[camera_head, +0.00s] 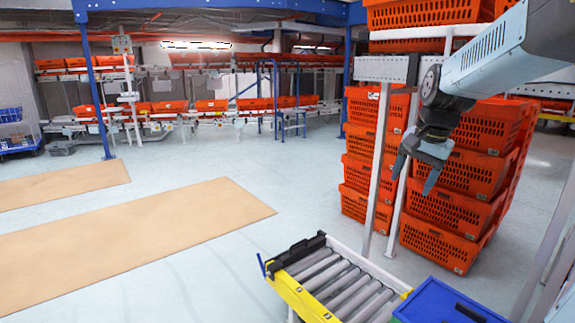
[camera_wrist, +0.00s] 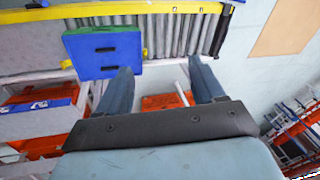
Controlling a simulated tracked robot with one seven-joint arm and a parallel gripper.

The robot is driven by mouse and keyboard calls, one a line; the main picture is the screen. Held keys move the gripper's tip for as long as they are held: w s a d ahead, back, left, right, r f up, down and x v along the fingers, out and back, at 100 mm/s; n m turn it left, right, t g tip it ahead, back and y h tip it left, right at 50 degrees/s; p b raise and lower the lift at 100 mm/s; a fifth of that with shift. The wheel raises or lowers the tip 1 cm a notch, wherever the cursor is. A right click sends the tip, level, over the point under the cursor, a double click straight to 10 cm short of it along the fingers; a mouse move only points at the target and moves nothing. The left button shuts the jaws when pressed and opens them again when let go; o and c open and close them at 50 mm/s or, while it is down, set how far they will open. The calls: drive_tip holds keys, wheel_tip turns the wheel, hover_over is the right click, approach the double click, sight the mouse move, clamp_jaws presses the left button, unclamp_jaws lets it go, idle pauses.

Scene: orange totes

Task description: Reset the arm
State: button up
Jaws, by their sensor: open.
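My gripper (camera_head: 415,174) hangs from my arm at the right of the head view, fingers pointing down. It is in front of the stacked orange totes (camera_head: 455,195) in that picture. In the wrist view my gripper (camera_wrist: 158,75) shows two blue-grey fingers spread apart with nothing between them. It is open and empty. The fingers appear near the blue box (camera_wrist: 103,50) in the wrist picture, but I see no contact.
A roller conveyor (camera_head: 335,280) with a yellow side rail stands below, with the blue box (camera_head: 445,303) at its right end. White posts (camera_head: 378,170) stand by the totes. Brown floor panels (camera_head: 140,245) and open floor lie left. Conveyor racks with orange totes (camera_head: 210,105) line the back.

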drive_tip(key=s+a+n+t, duration=0.1)
drive_tip(key=s+n, duration=0.3)
drive_tip(key=s, duration=0.4)
drive_tip(key=s+a+n+t+h, duration=0.1)
drive_tip(key=s+a+n, duration=0.2)
drive_tip(key=s, duration=0.6)
drive_tip(key=shift+s+a+f+n+t, duration=0.2)
drive_tip(key=shift+a+f+n+t, duration=0.1)
drive_tip(key=shift+a+n+t, duration=0.15)
